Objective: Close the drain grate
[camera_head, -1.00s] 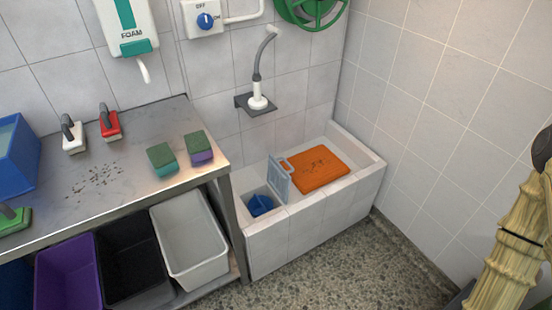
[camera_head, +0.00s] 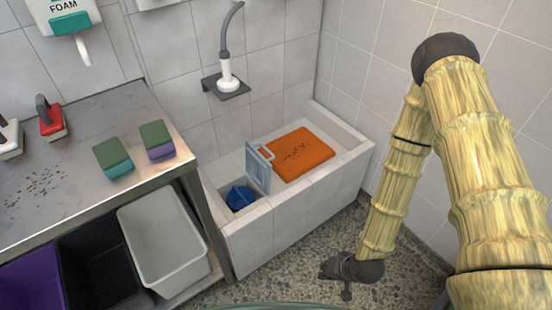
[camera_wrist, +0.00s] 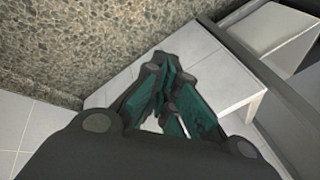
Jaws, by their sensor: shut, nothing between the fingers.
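The drain grate (camera_head: 258,167) is a pale blue-grey barred panel with a handle loop at its top. It stands up on edge in the tiled trough (camera_head: 302,199), between the left hollow and an orange mat (camera_head: 300,154). A dark blue object (camera_head: 239,197) sits in the hollow at its left. My gripper (camera_head: 333,268) hangs over the floor in front of the trough, apart from the grate. In the wrist view my gripper (camera_wrist: 160,75) has its fingers together and empty, with pale tiled surfaces beyond. The grate is not clearly visible there.
A steel table (camera_head: 85,155) stands at the left, with brushes and two sponges (camera_head: 156,139). A grey bin (camera_head: 163,247) is below it. A hose nozzle on a bracket (camera_head: 226,86) is on the wall above the trough. Speckled floor (camera_head: 250,287) lies open before the trough.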

